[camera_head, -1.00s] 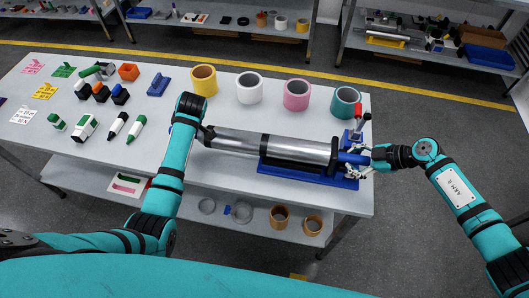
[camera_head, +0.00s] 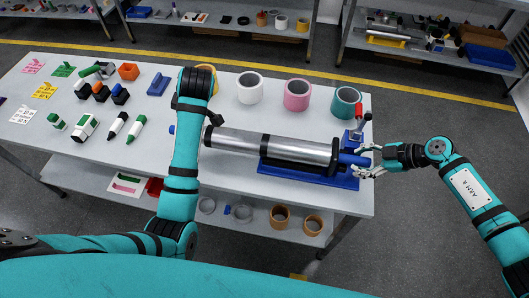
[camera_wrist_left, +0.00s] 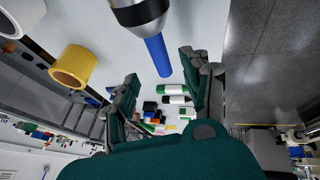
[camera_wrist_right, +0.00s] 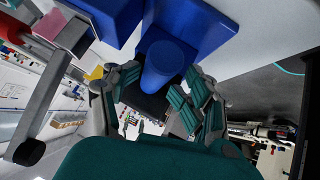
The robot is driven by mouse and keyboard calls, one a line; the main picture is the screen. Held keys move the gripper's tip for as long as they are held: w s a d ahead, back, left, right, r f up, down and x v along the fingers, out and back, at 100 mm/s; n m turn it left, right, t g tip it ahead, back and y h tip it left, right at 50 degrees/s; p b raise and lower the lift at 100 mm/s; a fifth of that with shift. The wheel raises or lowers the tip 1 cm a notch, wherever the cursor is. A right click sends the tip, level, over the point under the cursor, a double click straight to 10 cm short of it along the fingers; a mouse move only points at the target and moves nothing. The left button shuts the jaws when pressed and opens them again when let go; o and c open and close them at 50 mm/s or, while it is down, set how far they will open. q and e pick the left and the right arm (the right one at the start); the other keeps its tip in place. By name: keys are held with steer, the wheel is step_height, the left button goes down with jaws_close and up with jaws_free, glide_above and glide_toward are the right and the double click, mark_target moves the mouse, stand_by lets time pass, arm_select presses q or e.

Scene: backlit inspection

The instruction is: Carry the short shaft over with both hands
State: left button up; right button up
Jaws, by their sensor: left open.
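The shaft (camera_head: 268,146) is a silver cylinder with black bands and blue end pieces. It lies level in a blue cradle (camera_head: 315,178) at the table's front right. My left gripper (camera_wrist_left: 160,66) is open, and the shaft's blue end rod (camera_wrist_left: 158,57) shows ahead, roughly between its fingers, apart from them. In the head view my left forearm partly hides it. My right gripper (camera_head: 366,161) is at the shaft's right end, fingers apart. In the right wrist view the blue end (camera_wrist_right: 165,65) sits between its fingers; contact cannot be told.
A red-handled clamp (camera_head: 358,122) stands by the cradle's right end. Yellow, white (camera_head: 249,88), pink (camera_head: 297,95) and teal (camera_head: 346,101) rings line the table's back. Markers, small blocks and cards (camera_head: 44,91) lie left. A lower shelf holds more rings (camera_head: 280,217).

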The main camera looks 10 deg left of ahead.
steer(key=v, duration=0.9)
steer(key=shift+s+r, duration=0.1)
